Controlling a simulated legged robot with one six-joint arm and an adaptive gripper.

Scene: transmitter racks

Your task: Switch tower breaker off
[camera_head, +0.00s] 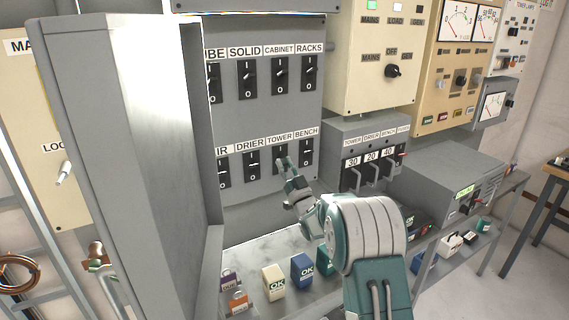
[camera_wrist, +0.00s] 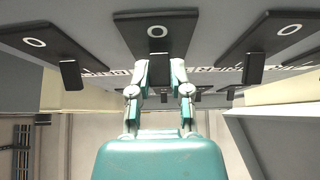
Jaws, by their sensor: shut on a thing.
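The tower breaker (camera_head: 279,161) is a black switch under the TOWER label in the lower row of a grey panel. I cannot tell whether the lever is up or down.
The bench breaker (camera_head: 305,159) is close on the right, the drier breaker (camera_head: 252,168) on the left. An open grey door (camera_head: 150,150) stands left of the panel. Several small blocks, including a blue one (camera_head: 302,270), lie on the shelf below.

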